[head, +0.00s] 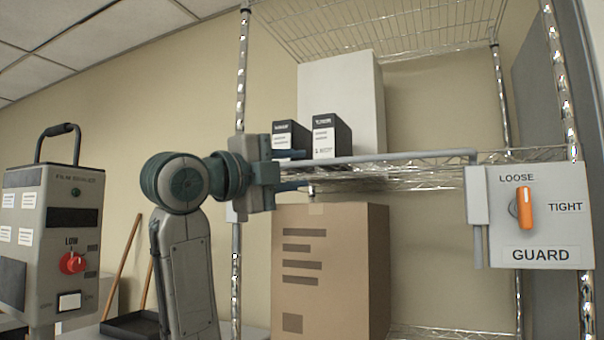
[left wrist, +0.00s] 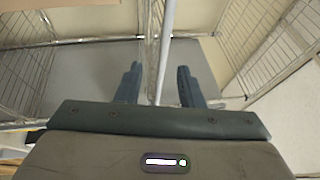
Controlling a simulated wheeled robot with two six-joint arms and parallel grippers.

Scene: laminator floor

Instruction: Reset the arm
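My left gripper (head: 303,170) reaches in from the left at the height of the wire shelf, its two blue fingers spread one above the other. In the left wrist view the gripper (left wrist: 159,70) is open, with a pale rod (left wrist: 166,50) passing between the fingers and space on both sides. In the head view a grey bar (head: 420,155) runs from the fingers right to a bracket beside the GUARD panel (head: 540,233). Whether it touches a finger is unclear. The panel's orange knob (head: 525,208) stands upright, between LOOSE above and TIGHT at right. My right gripper is not in view.
Two black boxes (head: 331,137) and a white box (head: 342,95) stand on the wire shelf. A cardboard box (head: 330,270) stands below. Chrome posts (head: 240,80) frame the rack.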

